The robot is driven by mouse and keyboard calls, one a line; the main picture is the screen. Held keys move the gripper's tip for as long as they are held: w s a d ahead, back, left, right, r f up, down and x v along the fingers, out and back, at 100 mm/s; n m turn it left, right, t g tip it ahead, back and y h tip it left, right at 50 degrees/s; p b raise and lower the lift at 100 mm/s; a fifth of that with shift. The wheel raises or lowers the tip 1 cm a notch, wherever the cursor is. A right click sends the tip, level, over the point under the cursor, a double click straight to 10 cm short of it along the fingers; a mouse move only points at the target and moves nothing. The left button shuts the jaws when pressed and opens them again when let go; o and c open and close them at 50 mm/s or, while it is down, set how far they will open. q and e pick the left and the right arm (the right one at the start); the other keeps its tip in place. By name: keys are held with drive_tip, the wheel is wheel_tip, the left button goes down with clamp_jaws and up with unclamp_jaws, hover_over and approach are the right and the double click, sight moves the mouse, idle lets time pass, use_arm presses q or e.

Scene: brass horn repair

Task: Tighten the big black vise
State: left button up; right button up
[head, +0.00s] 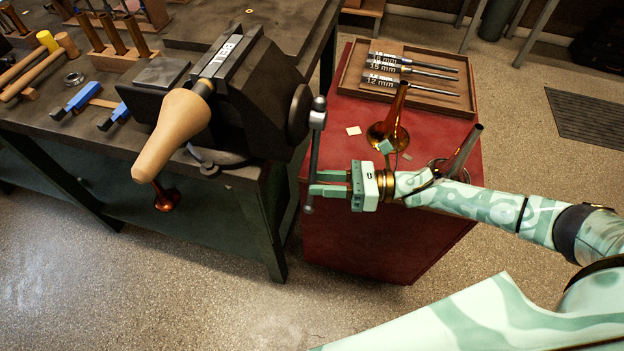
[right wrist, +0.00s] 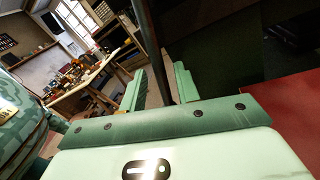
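The big black vise (head: 262,92) is mounted at the bench corner. A tan cone-shaped wooden form (head: 172,135) sticks out from its jaws toward the front. The vise's steel handle bar (head: 315,142) hangs nearly upright on its right side, with a ball at each end. My right gripper (head: 318,182) is at the lower part of the bar, just above the lower ball. Its fingers are apart. In the right wrist view, the dark bar (right wrist: 158,45) passes between the two fingers (right wrist: 160,88), and a gap shows on its left side. My left gripper is out of view.
A red cabinet (head: 350,240) stands right of the bench, under my right forearm. It carries a wooden tray (head: 352,77) of labelled steel rods and brass horn parts (head: 388,132). Mallets (head: 38,66) and blue-handled tools (head: 85,97) lie on the bench's left.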

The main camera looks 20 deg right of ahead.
drive_tip(key=shift+x, duration=1.25)
clamp_jaws()
